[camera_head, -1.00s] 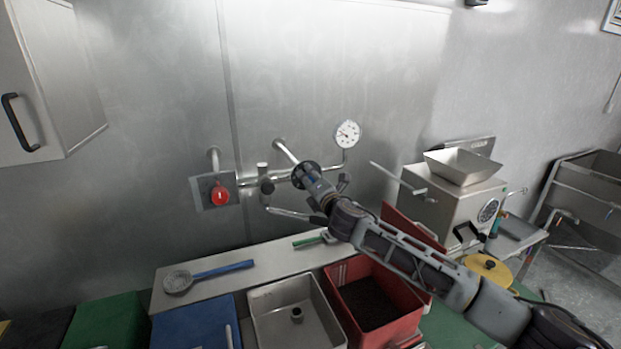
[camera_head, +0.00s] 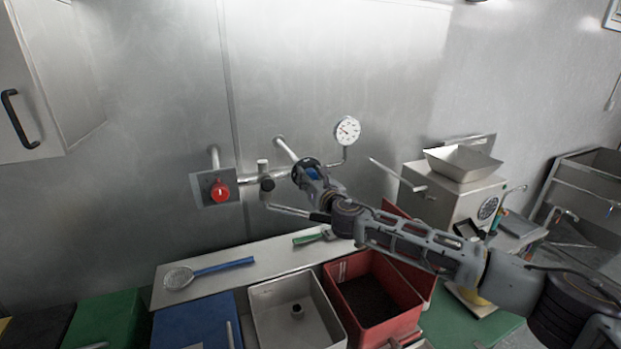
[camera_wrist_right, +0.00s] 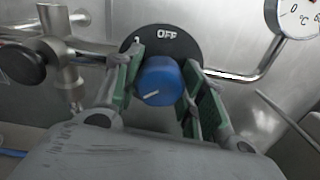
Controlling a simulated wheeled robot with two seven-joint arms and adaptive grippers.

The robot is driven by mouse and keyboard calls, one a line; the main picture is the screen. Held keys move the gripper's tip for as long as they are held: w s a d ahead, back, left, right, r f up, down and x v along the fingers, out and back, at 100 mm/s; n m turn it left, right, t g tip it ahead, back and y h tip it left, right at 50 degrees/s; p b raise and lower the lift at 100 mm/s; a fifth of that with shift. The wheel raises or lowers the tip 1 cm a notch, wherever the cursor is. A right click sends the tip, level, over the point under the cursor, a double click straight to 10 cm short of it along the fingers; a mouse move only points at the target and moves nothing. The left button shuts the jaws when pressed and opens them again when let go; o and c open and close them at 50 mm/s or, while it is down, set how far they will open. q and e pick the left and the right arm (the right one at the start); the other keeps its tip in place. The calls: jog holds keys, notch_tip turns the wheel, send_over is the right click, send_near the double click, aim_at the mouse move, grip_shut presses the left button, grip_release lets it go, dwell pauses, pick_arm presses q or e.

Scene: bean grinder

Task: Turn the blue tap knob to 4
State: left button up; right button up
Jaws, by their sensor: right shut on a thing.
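The blue tap knob (camera_wrist_right: 158,82) sits on a black round dial plate (camera_wrist_right: 160,41) in the right wrist view. The plate shows OFF at the top and a 1 to its left; other numbers are hidden. A white mark on the knob's face lies near its lower edge. My right gripper (camera_wrist_right: 161,79) is shut on the knob, its green-padded fingers on both sides. In the head view the knob (camera_head: 313,173) shows as a small blue patch beside my right gripper (camera_head: 310,176) at the wall pipe. My left gripper is not in view.
A red button box (camera_head: 216,189) and a pipe valve (camera_head: 266,183) are left of the knob. A round gauge (camera_head: 347,130) is above right.

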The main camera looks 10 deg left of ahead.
jog(key=n, duration=0.4)
jog(key=shift+f+n, duration=0.15)
jog(key=shift+n, duration=1.85)
jog(key=shift+f, duration=0.1)
jog(key=o, duration=1)
jog(key=shift+o, duration=0.2)
jog(key=shift+s+r, duration=0.1)
jog(key=shift+r, duration=0.1)
jog(key=shift+s+d, duration=0.1)
jog(key=shift+d, duration=0.05)
jog(key=v, duration=1.1)
jog(key=shift+s, duration=0.15)
